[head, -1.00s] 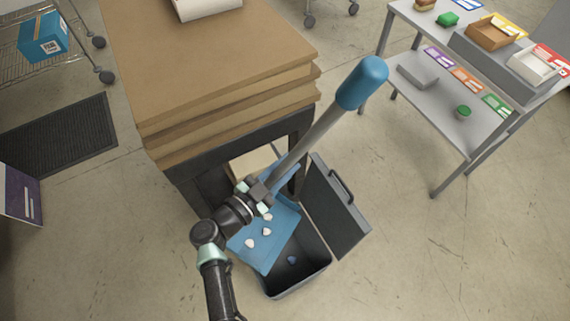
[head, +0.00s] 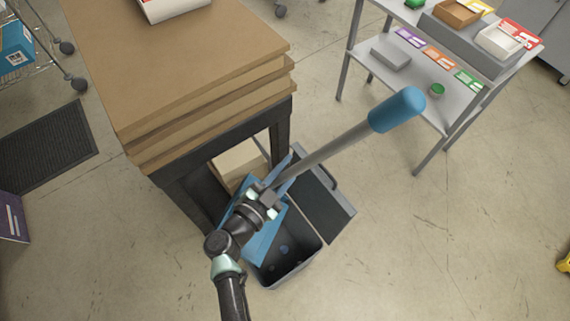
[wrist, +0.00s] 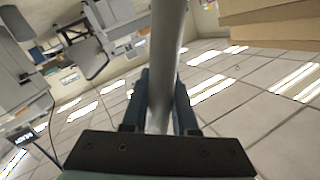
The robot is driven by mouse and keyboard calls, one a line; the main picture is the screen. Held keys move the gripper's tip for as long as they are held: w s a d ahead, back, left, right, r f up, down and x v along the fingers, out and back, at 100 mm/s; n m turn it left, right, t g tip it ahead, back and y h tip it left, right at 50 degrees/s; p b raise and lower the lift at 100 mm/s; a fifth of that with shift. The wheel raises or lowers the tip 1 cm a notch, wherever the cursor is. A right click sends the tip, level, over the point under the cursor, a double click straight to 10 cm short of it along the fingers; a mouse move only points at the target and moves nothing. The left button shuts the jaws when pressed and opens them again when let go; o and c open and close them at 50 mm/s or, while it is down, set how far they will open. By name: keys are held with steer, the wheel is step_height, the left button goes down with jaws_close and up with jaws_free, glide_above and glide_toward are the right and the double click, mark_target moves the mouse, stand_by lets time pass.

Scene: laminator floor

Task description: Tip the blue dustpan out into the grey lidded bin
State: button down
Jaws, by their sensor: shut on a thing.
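The blue dustpan (head: 266,236) has a long grey handle with a blue grip (head: 397,109). My gripper (head: 264,197) is shut on the grey handle low down, near the pan. In the wrist view the handle passes between the fingers (wrist: 160,112). The pan is tilted over the grey bin (head: 296,272), reaching over its left part. My arm hides part of the pan, and no white bits show on it. The bin's lid (head: 318,205) stands open on the far right side. A few small dark-blue bits (head: 283,248) show inside the bin.
A dark-framed table stacked with brown boards (head: 190,70) stands close behind the bin at the left. A cardboard box (head: 240,165) sits under it. A grey two-tier shelf (head: 420,75) stands at the back right.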

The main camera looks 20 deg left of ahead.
steer(key=shift+r, duration=0.15)
steer(key=w+a+n+b, duration=0.1)
steer(key=a+n+b, duration=0.1)
steer(key=a, duration=0.8)
steer(key=shift+w+a+r, duration=0.25)
steer(key=shift+r, duration=0.15)
stand_by(0.4)
steer(key=w+a+f+n+b, duration=0.1)
steer(key=a+n+b, duration=0.1)
steer(key=a+b, duration=0.7)
steer(key=shift+w+a+t+h, duration=0.2)
steer(key=shift+a+t+h, duration=0.1)
steer(key=shift+a, duration=0.3)
steer(key=shift+f, duration=0.1)
